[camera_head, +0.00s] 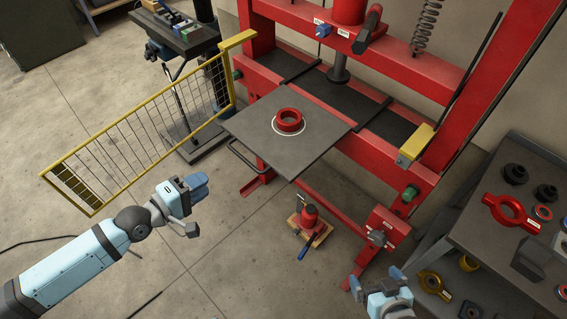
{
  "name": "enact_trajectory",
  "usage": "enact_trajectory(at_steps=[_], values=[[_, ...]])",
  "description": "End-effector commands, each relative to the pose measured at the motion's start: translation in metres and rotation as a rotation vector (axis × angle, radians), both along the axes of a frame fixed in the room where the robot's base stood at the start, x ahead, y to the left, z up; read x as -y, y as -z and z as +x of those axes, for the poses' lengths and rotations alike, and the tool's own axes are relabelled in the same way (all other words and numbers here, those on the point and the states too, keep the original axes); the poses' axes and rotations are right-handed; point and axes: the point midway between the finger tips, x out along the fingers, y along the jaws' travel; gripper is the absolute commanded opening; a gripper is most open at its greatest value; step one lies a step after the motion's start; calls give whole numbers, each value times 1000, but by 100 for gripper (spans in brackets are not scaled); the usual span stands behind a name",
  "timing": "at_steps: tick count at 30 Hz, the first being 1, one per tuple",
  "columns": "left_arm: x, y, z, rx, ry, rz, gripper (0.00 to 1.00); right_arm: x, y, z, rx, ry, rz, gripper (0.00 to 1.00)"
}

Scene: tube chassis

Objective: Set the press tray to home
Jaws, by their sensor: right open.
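The press tray (255,123) is a flat grey plate that sticks out from the front of the red press frame. A red ring (289,120) sits on it inside a white circle. A dark bar handle (246,158) is at the tray's front left edge. My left gripper (200,187) is in front of and left of the tray, apart from it, and nothing shows in it; its finger gap is unclear. My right gripper (376,279) is open and empty at the bottom right, well in front of the press.
A yellow mesh guard (150,125) stands out to the left of the press. A red bottle jack (309,217) stands on the floor below the tray. A dark bench (480,240) with rings and parts is at the right.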

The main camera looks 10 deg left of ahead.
Motion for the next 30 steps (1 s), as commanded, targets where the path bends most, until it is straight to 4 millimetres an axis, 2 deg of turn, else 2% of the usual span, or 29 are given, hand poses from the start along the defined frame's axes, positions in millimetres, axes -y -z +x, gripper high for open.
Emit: enact_trajectory(at_steps=[5,8,21,30], values=[[1,0,8,-22,-6,-36,35,-2,-4,3,12,-2,4,100],[9,1,18,-20,-6,-37,35,-3,-7,5,17,-3,6,100],[63,19,87,-18,-6,-33,35,0,-6,4,10,1,1,100],[80,26,108,-20,-5,-32,35,1,-5,3,6,2,-1,100]])
